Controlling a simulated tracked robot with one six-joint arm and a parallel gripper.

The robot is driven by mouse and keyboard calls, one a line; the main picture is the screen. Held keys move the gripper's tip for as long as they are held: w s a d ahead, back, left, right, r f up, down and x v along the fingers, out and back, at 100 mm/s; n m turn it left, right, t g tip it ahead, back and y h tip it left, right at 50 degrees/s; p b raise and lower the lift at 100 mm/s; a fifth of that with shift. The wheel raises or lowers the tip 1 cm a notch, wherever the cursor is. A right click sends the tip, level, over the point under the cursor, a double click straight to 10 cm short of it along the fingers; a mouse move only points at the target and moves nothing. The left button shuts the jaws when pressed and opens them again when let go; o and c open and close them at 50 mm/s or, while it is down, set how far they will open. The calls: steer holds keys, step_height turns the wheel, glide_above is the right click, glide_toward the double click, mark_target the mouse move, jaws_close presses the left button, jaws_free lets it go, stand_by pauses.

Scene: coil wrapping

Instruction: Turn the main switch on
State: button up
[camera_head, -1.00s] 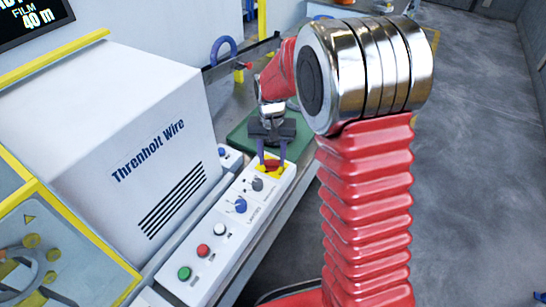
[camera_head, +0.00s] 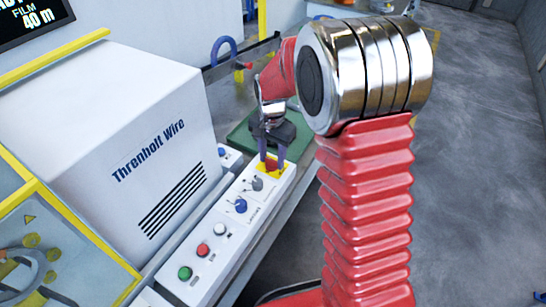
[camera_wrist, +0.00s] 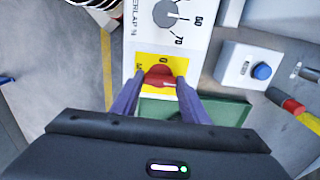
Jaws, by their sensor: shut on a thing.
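The main switch (camera_wrist: 160,75) is a red rotary knob on a yellow plate (camera_wrist: 147,63) at the end of the white control panel (camera_head: 225,232). In the wrist view the knob lies between the two purple fingers of my gripper (camera_wrist: 155,84), which are shut on it. In the head view my gripper (camera_head: 271,163) reaches down to the yellow plate at the panel's far end. The fingers partly hide the knob, and its exact angle is hard to tell. A "0" mark shows on the plate above the knob in the wrist view.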

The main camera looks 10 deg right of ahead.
mark_target(272, 160)
steer(key=shift+w, duration=0.1)
steer(key=o, duration=1.1)
steer(key=shift+c, duration=0.2)
step_height(272, 160, up, 14)
steer(key=shift+f, duration=0.15)
steer(key=shift+n, duration=0.3)
